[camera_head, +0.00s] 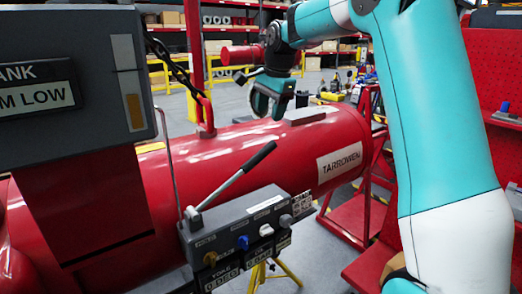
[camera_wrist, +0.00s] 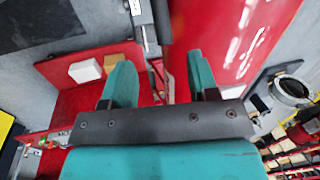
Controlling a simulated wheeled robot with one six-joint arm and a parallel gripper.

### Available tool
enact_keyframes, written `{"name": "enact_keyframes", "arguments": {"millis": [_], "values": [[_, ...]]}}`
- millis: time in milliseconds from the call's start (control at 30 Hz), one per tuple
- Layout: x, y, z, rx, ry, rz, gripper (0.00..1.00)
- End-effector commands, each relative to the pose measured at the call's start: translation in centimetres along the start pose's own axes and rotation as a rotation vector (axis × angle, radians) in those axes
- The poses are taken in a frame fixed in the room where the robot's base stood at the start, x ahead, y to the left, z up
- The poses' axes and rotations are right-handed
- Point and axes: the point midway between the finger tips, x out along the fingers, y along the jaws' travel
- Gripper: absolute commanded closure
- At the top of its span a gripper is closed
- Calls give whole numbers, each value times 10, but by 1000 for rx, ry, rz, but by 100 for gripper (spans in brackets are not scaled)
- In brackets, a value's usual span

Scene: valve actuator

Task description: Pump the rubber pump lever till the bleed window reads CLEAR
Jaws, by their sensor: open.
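The pump lever (camera_head: 235,174) is a grey rod with a black rubber grip. It slants up and to the right from a dark grey pump block (camera_head: 240,235) in front of the red cylinder. My gripper (camera_head: 268,104) is in the air above the cylinder, apart from the lever and up from its grip in the picture. In the wrist view its two teal fingers (camera_wrist: 160,82) are spread with nothing held between them. The block carries coloured knobs and small labels. I cannot make out which is the bleed window or what it reads.
A red cylinder (camera_head: 250,148) marked TARROWEN lies across the scene. A grey panel (camera_head: 75,75) with a partly cut-off "LOW" display fills the upper left. A chain (camera_head: 172,62) hangs beside it. A red pegboard (camera_head: 495,90) stands at the right.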

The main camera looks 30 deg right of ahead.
Motion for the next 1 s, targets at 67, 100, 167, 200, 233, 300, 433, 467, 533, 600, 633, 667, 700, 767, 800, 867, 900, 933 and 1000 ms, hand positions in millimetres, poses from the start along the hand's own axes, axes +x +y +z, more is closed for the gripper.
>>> {"name": "enact_keyframes", "arguments": {"millis": [67,100,167,200,233,300,433,467,533,600,633,667,700,767,800,867,900,933,1000], "values": [[16,1,1,-2,-2,6,46],[25,1,1,-3,-3,6,46],[39,1,1,-3,-2,7,46],[48,1,1,-3,-3,7,46],[55,1,1,-4,-3,6,46],[71,1,2,-5,-3,7,46],[100,1,2,-5,-2,6,46],[106,1,2,-6,-2,5,46],[119,1,2,-6,-2,4,46],[130,1,2,-6,-2,4,46],[134,1,2,-6,-2,4,46],[138,0,2,-6,-1,2,46],[142,1,1,-6,-1,3,46],[147,1,1,-6,0,2,46],[149,1,1,-6,0,1,46],[152,1,1,-6,0,0,46],[153,1,1,-6,0,0,46],[153,1,1,-6,0,0,46],[153,1,1,-6,0,0,46]]}}
